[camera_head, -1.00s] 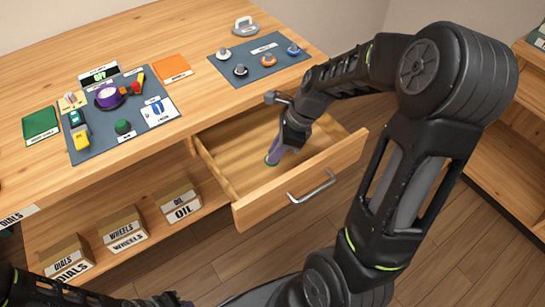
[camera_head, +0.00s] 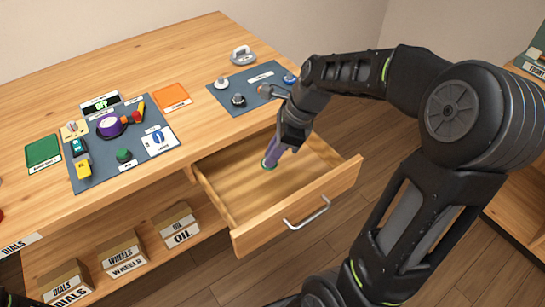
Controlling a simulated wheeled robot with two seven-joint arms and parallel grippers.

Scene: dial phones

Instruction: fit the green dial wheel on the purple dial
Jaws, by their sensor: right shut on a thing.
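My right gripper (camera_head: 270,158) reaches over the open drawer (camera_head: 230,200) and is shut on the green dial wheel (camera_head: 268,165). Only a small green part of the wheel shows at the fingertips; the rest is hidden by the fingers. The wheel appears above the drawer's floor, though the exact gap is hard to tell. The purple dial (camera_head: 109,127) sits on the dark mat (camera_head: 108,178) on the desk, left of my gripper and well apart from it. My left gripper is not in view.
A green knob (camera_head: 124,155), a yellow item (camera_head: 84,168) and a red part (camera_head: 136,115) sit near the purple dial. A second mat (camera_head: 238,110) holds several knobs. An orange pad (camera_head: 172,97) lies between. Boxes stand on the shelf below.

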